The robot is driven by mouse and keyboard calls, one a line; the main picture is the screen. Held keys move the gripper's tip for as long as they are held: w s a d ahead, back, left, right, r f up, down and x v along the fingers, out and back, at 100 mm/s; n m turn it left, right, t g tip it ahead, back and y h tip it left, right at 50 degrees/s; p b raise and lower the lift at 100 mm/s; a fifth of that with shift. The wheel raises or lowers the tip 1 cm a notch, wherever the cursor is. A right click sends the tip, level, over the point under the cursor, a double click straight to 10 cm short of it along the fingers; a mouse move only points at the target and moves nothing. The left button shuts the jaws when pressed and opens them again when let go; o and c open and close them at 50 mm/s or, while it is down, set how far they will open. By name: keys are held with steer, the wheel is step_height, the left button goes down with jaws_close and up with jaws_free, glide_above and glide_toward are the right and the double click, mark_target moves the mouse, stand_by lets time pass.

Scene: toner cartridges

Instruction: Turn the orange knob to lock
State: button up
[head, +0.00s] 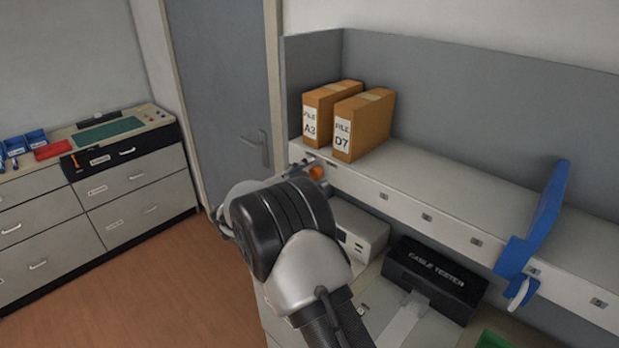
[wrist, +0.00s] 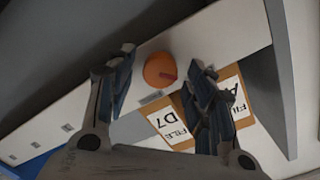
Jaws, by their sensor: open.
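The orange knob (wrist: 160,70) is round, with a red mark on its face pointing to the right in the wrist view. It sits on the white front edge of the shelf, and it also shows small in the head view (head: 317,173), just past my arm. My gripper (wrist: 163,60) is open, with one finger on each side of the knob in the wrist view. No contact with the knob shows, and I cannot tell the depth between them. In the head view my arm hides most of the gripper.
Two file boxes, A3 (head: 321,112) and D7 (head: 364,125), stand on the shelf (head: 450,190) close to the knob. A blue bracket (head: 540,220) is at the shelf's right. A cable tester (head: 436,278) and a white device (head: 358,228) are below. A door (head: 222,90) is left.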

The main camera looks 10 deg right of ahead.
steer(key=v, duration=1.2)
steer(key=shift+r, duration=0.1)
